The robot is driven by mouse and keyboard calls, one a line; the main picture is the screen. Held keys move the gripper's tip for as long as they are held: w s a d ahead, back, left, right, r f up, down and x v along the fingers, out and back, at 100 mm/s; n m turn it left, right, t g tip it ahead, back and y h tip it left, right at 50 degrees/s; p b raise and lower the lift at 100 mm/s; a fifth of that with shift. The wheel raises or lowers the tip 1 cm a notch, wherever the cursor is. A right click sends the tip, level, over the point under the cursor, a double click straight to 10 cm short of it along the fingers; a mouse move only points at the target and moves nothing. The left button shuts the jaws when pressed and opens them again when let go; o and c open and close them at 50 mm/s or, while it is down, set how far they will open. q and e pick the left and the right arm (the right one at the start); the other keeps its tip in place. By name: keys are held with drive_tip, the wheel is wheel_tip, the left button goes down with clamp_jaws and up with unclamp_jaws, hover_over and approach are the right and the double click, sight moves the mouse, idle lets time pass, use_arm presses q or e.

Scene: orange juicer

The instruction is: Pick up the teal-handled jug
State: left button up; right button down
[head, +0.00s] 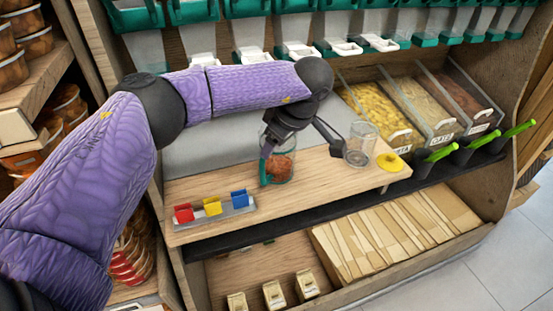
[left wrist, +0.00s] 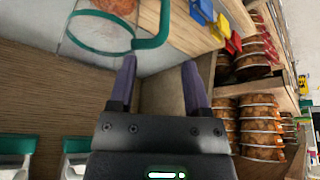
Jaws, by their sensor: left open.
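The teal-handled jug (head: 280,168) is clear, with reddish-orange contents, and stands upright on the wooden counter. Its teal handle is on its near left side in the head view. My left gripper (head: 300,148) is over the jug and partly hides its top. In the left wrist view my left gripper (left wrist: 158,62) is open, its two purple fingers apart with nothing between them. The jug's teal handle (left wrist: 153,42) lies just beyond the fingertips there. My right gripper is not in view.
A clear empty-looking glass jar (head: 360,146) and a yellow round item (head: 390,162) stand to the right of the jug. A holder with red, yellow and blue clips (head: 213,206) is at the front left. Food bins (head: 410,108) stand behind right.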

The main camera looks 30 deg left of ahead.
sight(264, 168)
use_arm(q)
drive_tip(key=b+x, duration=0.1)
drive_tip(key=x, duration=0.2)
drive_tip(key=b+x, duration=0.2)
drive_tip(key=x, duration=0.1)
drive_tip(key=b+x, duration=0.1)
drive_tip(key=x, duration=0.2)
drive_tip(key=shift+s+d+f+b, duration=0.2)
drive_tip(key=shift+s+f+b, duration=0.1)
drive_tip(key=shift+f, duration=0.2)
drive_tip(key=shift+r, duration=0.15)
drive_tip(key=c, duration=0.4)
clamp_jaws()
